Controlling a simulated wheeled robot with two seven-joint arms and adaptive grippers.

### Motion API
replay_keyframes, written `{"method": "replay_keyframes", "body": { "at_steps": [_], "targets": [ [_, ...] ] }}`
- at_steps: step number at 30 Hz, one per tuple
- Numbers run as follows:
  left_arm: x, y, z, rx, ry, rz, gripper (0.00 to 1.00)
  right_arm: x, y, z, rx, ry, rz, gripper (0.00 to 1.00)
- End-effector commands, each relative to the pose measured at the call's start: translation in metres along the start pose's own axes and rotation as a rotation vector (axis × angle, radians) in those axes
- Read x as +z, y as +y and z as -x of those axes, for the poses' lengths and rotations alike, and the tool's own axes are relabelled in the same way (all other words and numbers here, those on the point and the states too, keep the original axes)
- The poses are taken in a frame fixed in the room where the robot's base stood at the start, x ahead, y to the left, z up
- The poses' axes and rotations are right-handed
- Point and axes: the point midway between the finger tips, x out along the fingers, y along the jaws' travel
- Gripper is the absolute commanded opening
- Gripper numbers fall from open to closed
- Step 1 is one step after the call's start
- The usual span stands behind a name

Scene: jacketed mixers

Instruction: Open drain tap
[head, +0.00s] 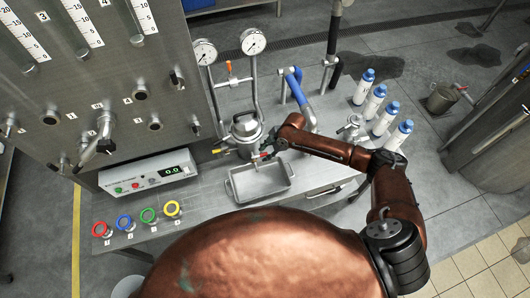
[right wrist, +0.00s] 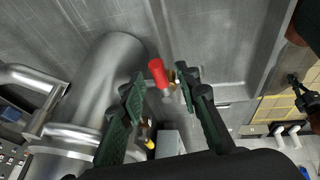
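The jacketed mixer (head: 246,131) is a small steel vessel on the bench, with a steel tray (head: 260,184) in front of it. My right gripper (head: 270,149) is at the vessel's front right side, above the tray's back edge. In the right wrist view, a red tap handle (right wrist: 158,73) lies between the fingertips of my right gripper (right wrist: 160,82). The fingers are spread, with a visible gap on each side of the handle. The tap's body is partly hidden behind the fingers. My left gripper is not in view.
A control panel (head: 98,85) with gauges and knobs stands left. A control box (head: 148,172) and several coloured rings lie on the bench's left. Several white bottles (head: 374,101) with blue caps stand right. Pipes and two dial gauges (head: 253,42) rise behind the vessel.

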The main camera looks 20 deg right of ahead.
Motion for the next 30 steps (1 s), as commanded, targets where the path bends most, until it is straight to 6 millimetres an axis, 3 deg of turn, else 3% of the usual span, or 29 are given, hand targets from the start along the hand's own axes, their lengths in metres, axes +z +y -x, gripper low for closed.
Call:
{"method": "replay_keyframes", "body": {
  "at_steps": [4, 17, 30],
  "targets": [
    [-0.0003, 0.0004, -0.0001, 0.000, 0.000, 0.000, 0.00, -0.0002, -0.0001, 0.0000, 0.000, 0.000, 0.000, 0.29],
    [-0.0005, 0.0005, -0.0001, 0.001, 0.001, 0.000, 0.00, -0.0003, -0.0001, 0.0002, 0.000, 0.000, 0.000, 0.00],
    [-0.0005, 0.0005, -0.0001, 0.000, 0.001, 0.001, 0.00, -0.0003, -0.0001, 0.0003, 0.000, 0.000, 0.000, 0.00]
  ]
}}
